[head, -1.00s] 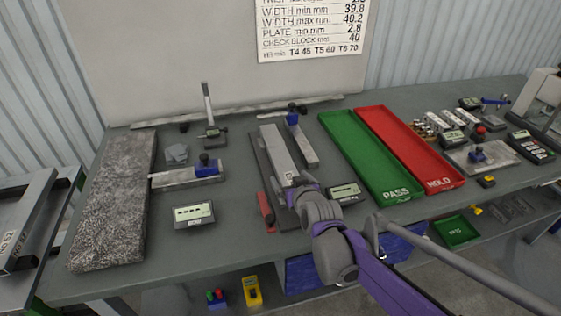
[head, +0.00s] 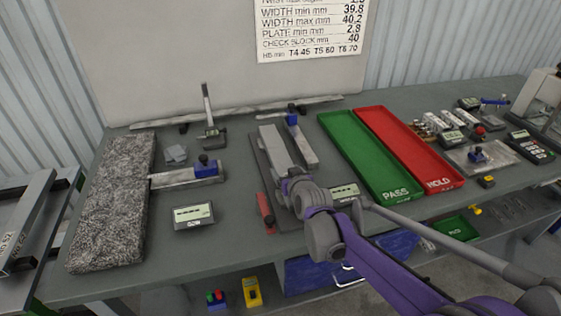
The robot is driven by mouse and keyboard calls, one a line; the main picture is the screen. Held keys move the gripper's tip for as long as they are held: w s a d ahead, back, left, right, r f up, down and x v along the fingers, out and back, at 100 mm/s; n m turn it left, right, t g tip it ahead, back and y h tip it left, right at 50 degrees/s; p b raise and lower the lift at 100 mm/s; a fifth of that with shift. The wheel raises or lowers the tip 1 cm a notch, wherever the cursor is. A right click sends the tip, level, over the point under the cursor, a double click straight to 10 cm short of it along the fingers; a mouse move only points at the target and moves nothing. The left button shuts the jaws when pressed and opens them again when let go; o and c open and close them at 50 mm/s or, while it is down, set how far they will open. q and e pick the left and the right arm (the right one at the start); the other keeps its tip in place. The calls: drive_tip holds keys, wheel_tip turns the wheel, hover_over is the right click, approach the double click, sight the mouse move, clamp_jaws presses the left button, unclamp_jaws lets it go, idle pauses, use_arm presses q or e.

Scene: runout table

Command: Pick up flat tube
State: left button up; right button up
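A light grey flat bar, which looks like the flat tube (head: 273,143), lies lengthwise on a dark plate (head: 259,163) at the middle of the table. My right arm reaches in from the lower right. Its gripper (head: 287,182) is at the near end of the bar, pointing down, and covers that end. Its fingers are too small and hidden by the wrist to tell whether they are open, shut or touching the bar. My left gripper is not in view.
A red-handled tool (head: 266,212) lies left of the gripper, and a display (head: 343,193) stands right. The green PASS tray (head: 362,150) and red HOLD tray (head: 412,150) are farther right. A blue-clamped bar (head: 302,142) lies close beside the tube. A granite slab (head: 113,205) is at left.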

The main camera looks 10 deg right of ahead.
clamp_jaws()
